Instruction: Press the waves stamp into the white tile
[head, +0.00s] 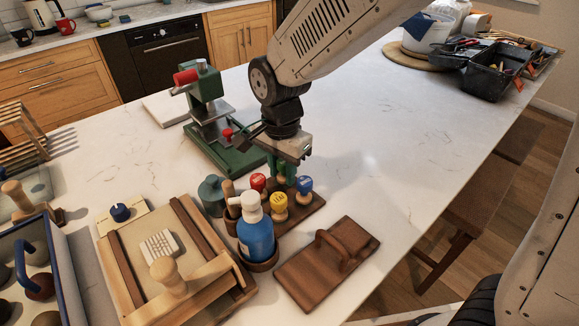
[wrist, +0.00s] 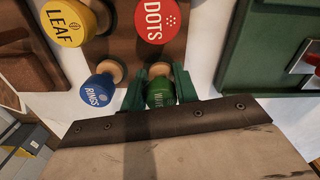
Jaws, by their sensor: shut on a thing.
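My gripper (head: 286,172) is over the stamp rack (head: 312,200), and its green fingers are shut on the green stamp. In the wrist view my gripper (wrist: 160,88) has a finger on each side of the green waves stamp (wrist: 161,94), whose lettering is partly cut off. In the head view the fingers hide this stamp. I cannot tell whether it still touches the rack. A small white piece with a ridged top (head: 160,246) lies on the framed board at lower left. I cannot tell whether it is the white tile.
Red dots (wrist: 155,18), yellow leaf (wrist: 66,22) and blue rings (wrist: 98,90) stamps stand close around my gripper. A blue bottle (head: 256,238) stands left of the rack. A green press (head: 208,100) is behind, a brown handled block (head: 350,262) in front.

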